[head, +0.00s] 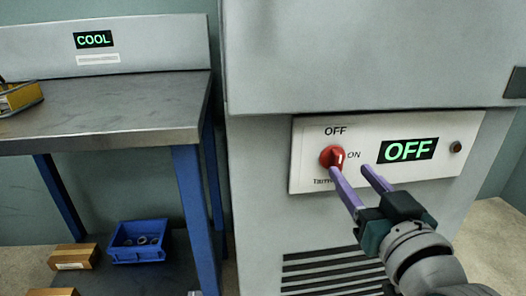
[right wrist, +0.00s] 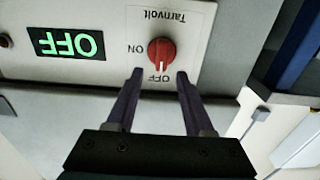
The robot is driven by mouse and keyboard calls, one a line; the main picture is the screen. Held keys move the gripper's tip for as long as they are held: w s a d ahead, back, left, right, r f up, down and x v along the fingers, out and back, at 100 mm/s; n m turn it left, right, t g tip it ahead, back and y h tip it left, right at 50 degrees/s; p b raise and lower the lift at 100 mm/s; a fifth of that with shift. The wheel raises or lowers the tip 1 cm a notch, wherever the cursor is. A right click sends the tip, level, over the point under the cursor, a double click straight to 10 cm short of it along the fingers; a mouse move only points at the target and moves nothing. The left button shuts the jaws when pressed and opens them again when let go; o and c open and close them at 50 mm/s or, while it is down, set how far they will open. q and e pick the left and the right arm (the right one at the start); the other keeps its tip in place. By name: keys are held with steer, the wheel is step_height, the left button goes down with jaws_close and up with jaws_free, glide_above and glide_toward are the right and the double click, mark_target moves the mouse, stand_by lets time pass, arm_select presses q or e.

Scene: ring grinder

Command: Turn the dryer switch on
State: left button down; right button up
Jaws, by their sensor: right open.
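The dryer switch is a red round knob (head: 331,156) on a white panel (head: 306,180); it also shows in the right wrist view (right wrist: 161,50). There its pale mark points toward the OFF label. The dark display (head: 407,151) beside it reads OFF in green. My right gripper (head: 350,169) is open, with its purple fingers pointing at the panel. In the right wrist view the fingertips (right wrist: 160,74) lie to either side of the knob's lower edge. I cannot tell whether they touch it. My left gripper is not clearly in view.
The panel is on the front of a large grey machine (head: 260,150) with vent slots below. At left stands a metal bench (head: 110,105) with blue legs and a COOL sign (head: 94,39).

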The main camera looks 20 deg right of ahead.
mark_target(340, 160)
steer(key=b+x, duration=0.1)
steer(key=x, duration=0.3)
steer(key=shift+w, duration=0.15)
steer(key=shift+a, duration=0.1)
jaws_close()
stand_by(0.4)
